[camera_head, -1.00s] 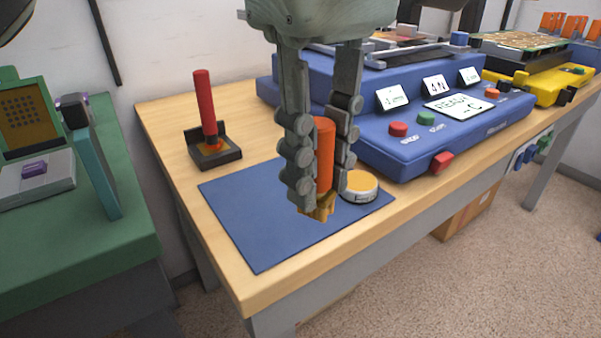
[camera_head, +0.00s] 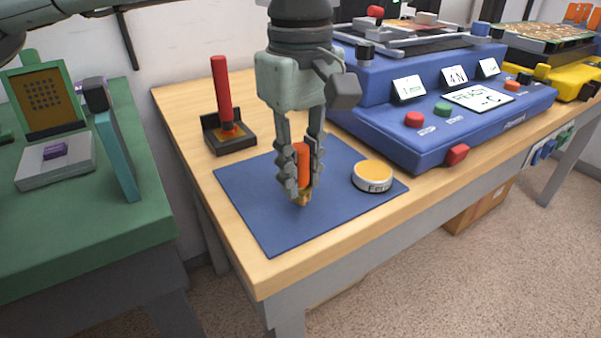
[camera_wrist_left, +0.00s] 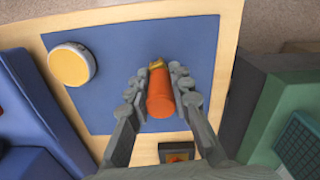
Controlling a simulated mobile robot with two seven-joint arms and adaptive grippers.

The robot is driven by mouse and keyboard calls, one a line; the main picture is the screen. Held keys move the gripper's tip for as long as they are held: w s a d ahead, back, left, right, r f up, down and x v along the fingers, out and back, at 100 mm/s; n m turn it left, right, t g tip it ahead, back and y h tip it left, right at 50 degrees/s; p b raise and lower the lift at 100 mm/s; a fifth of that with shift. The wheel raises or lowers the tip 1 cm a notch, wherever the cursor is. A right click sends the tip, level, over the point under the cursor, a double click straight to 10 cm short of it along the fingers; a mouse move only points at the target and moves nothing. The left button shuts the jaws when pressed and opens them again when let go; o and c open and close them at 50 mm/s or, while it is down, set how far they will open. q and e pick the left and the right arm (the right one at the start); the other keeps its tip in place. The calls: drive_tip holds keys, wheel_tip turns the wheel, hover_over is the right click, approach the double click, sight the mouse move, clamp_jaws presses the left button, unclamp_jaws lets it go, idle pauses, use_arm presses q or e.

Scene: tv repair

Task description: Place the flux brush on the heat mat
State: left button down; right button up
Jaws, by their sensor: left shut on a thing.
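The flux brush has an orange handle (camera_head: 302,165) and a yellowish tip that points down. My left gripper (camera_head: 301,180) is shut on its handle and holds it upright over the blue heat mat (camera_head: 258,220). The tip appears at or just above the mat; I cannot tell if it touches. In the left wrist view, the flux brush (camera_wrist_left: 160,95) sits between the fingers of my left gripper (camera_wrist_left: 160,92), with the heat mat (camera_wrist_left: 125,45) behind it. My right gripper is not in view.
A round tin with a yellow lid (camera_head: 373,176) sits on the mat's right part. A red stick stands in a dark holder (camera_head: 231,140) behind the mat. A blue machine (camera_head: 440,125) fills the table's right side. The mat's front is clear.

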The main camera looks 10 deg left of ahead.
use_arm(q)
drive_tip(key=shift+f, duration=0.4)
drive_tip(key=c, duration=1.4)
unclamp_jaws()
drive_tip(key=shift+o, duration=0.2)
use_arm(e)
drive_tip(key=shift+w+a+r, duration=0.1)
use_arm(q)
drive_tip(key=shift+r, duration=0.15)
wheel_tip(320, 180, up, 12)
drive_tip(key=shift+f+p, duration=0.1)
drive_tip(key=shift+p, duration=0.2)
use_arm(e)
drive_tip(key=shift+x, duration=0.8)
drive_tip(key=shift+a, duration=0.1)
